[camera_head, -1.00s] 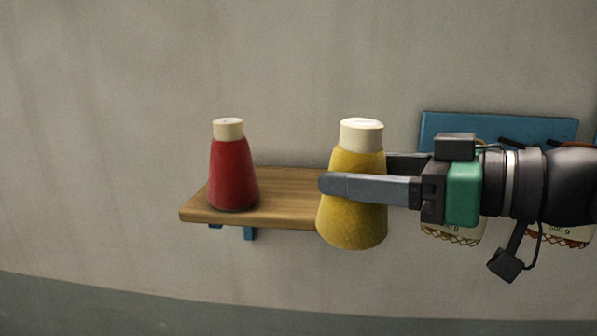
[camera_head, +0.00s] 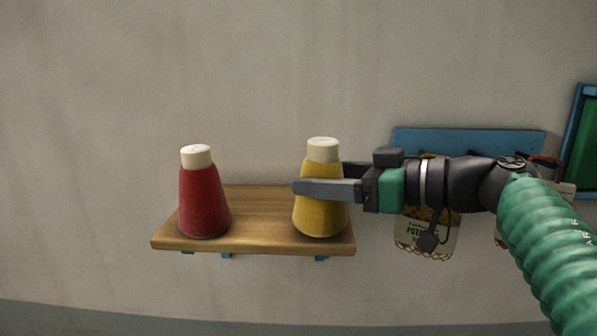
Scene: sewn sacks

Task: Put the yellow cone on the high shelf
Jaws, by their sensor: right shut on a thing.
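The yellow cone (camera_head: 322,215) has a cream top and stands upright at the right end of the wooden shelf (camera_head: 260,243). Its base appears over the shelf board; I cannot tell for sure whether it touches the wood. My right gripper (camera_head: 322,180) comes in from the right, with its fingers on either side of the cone's upper body, shut on it. The near finger crosses the cone's front and the far finger is partly hidden behind it. My left gripper is not in view.
A red cone (camera_head: 204,205) with a cream top stands at the shelf's left end. The board between the cones is clear. A blue wall rack (camera_head: 468,141) with hanging sacks (camera_head: 425,232) is at the right, partly behind my arm. A green, blue-framed panel (camera_head: 586,145) is at the right edge.

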